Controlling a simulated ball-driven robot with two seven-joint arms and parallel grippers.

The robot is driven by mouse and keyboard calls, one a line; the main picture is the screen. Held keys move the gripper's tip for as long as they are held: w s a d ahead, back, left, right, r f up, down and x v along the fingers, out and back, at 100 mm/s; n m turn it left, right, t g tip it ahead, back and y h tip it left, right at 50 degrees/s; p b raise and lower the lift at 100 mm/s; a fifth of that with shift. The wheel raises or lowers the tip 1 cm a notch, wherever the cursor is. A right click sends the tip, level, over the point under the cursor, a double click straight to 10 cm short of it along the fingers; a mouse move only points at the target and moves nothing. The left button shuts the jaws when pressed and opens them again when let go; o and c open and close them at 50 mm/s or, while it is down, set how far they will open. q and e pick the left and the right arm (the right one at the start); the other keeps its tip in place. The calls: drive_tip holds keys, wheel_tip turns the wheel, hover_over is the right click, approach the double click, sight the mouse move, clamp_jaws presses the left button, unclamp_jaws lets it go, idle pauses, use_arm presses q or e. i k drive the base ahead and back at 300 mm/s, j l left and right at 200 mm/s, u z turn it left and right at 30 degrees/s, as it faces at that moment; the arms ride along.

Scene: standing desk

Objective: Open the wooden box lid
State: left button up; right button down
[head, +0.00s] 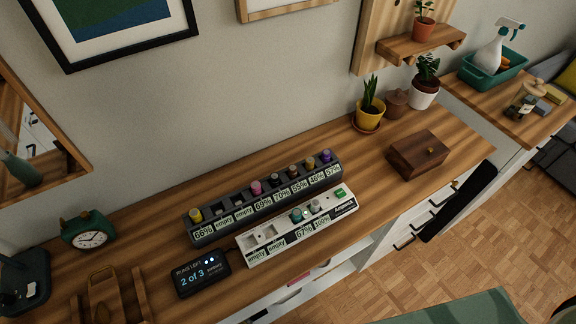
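The wooden box (417,155) sits on the right part of the desk top, near its front edge. It is dark brown and rectangular, with its lid (424,146) down. A small brass-coloured knob (430,150) shows on the lid. Neither of my grippers shows in the head view.
A yellow pot with a plant (370,108), a small brown lidded pot (396,103) and a white pot (424,93) stand behind the box. A dark rack (265,201), a white tray (298,228) and a display (201,273) lie to its left. Desk between rack and box is clear.

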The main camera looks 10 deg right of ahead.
sight(420, 149)
drive_tip(key=l+z, duration=0.3)
drive_tip(key=i+l+z, duration=0.25)
drive_tip(key=l, duration=0.25)
drive_tip(key=l+z, duration=0.3)
drive_tip(key=l, duration=0.1)
